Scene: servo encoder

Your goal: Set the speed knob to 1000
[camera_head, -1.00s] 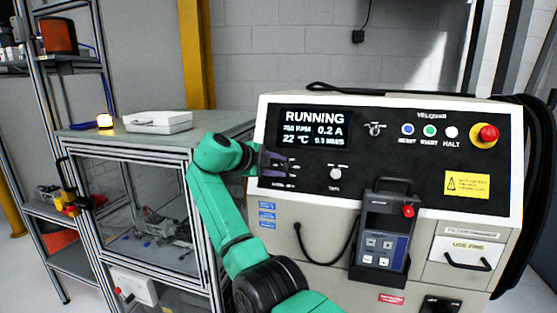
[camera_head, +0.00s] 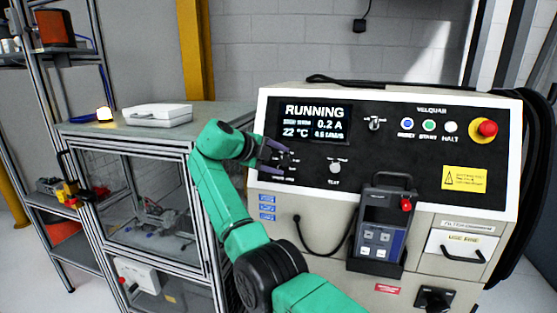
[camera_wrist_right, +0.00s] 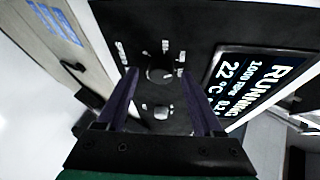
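The speed knob (camera_wrist_right: 158,73) is a dark round dial with tick marks on the left of the black panel, seen in the right wrist view. My right gripper (camera_head: 286,158) is at this dial in the head view and hides most of it. In the wrist view its two dark fingers (camera_wrist_right: 160,80) stand apart, one on each side of the dial, with gaps between. The display (camera_wrist_right: 250,85) reads RUNNING and what looks like 1000 RPM; in the head view the display (camera_head: 314,122) has a blurred speed figure. My left gripper is not in view.
Further right are the buttons (camera_head: 429,125), a red emergency stop (camera_head: 487,128) and a handheld pendant (camera_head: 380,230).

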